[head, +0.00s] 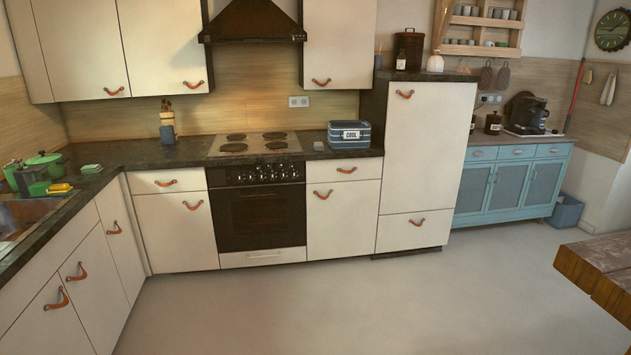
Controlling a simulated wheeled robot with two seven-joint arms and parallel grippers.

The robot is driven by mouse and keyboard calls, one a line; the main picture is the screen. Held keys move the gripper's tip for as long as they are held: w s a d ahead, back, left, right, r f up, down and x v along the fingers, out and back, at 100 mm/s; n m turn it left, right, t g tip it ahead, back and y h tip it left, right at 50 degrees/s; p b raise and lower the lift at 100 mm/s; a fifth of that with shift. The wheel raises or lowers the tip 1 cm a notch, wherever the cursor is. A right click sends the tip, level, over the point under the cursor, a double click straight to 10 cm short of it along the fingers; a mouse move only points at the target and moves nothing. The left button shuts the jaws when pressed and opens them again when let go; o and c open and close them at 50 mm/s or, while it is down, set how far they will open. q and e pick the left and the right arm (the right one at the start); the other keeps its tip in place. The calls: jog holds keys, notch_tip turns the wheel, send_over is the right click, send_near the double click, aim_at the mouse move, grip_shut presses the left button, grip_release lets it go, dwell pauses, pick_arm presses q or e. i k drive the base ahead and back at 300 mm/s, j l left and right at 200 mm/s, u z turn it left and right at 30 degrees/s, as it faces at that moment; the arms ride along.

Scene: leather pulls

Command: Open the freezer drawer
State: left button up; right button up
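The freezer drawer (400,234) is the low cream front at the bottom of the tall cabinet. It looks shut, flush with the front above it. Its curved reddish-brown leather pull (417,222) is near the drawer's top edge. Above it is the tall cream fridge door (424,150), also shut, with a leather pull (405,94) near its top. Neither of my grippers is in view, and nothing touches the drawer.
The grey floor (330,300) in front of the cabinets is clear. A wooden table corner (600,275) juts in at the right. The oven (258,215) stands left of the fridge. A blue sideboard (515,185) and a blue bin (566,211) stand to the right.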

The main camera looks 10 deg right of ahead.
aim_at(417, 230)
jog(key=i+l+z, duration=0.4)
jog(key=i, duration=0.4)
jog(key=i+j+z, duration=0.1)
jog(key=i+z, duration=0.35)
jog(key=i, duration=0.35)
jog(key=i+j+z, duration=0.4)
jog(key=i, duration=1.05)
jog(key=i+l+u, duration=0.1)
jog(key=i, duration=0.45)
jog(key=i+l, duration=0.1)
jog(key=i, duration=0.5)
jog(key=i+l, duration=0.15)
jog(key=i, duration=0.45)
jog(key=i+l+u, duration=0.1)
jog(key=i, duration=0.5)
